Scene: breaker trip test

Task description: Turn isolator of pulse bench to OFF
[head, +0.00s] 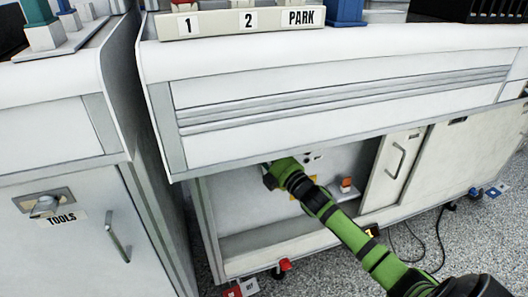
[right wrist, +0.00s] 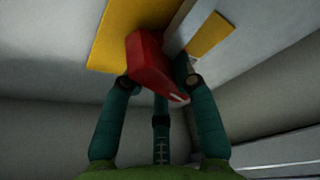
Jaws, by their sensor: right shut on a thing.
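In the right wrist view, a red isolator handle (right wrist: 148,62) stands out from a yellow plate (right wrist: 108,38). My right gripper (right wrist: 158,88) has its dark teal fingers closed around the handle, one on each side. A white pointer mark shows at the handle's lower tip. In the head view my green right arm reaches into the open bay under the white bench (head: 330,98), and my right gripper (head: 270,177) is mostly hidden at its far end. Only small yellow bits of the plate show there. I cannot read the OFF position. My left gripper is out of view.
A grey strip (right wrist: 187,28) runs beside the handle. The bench's front edge overhangs the bay. A sliding door (head: 392,168) stands at the bay's right. A small red-topped switch (head: 346,184) sits inside. A TOOLS cabinet (head: 75,240) stands at left. Cables lie on the floor.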

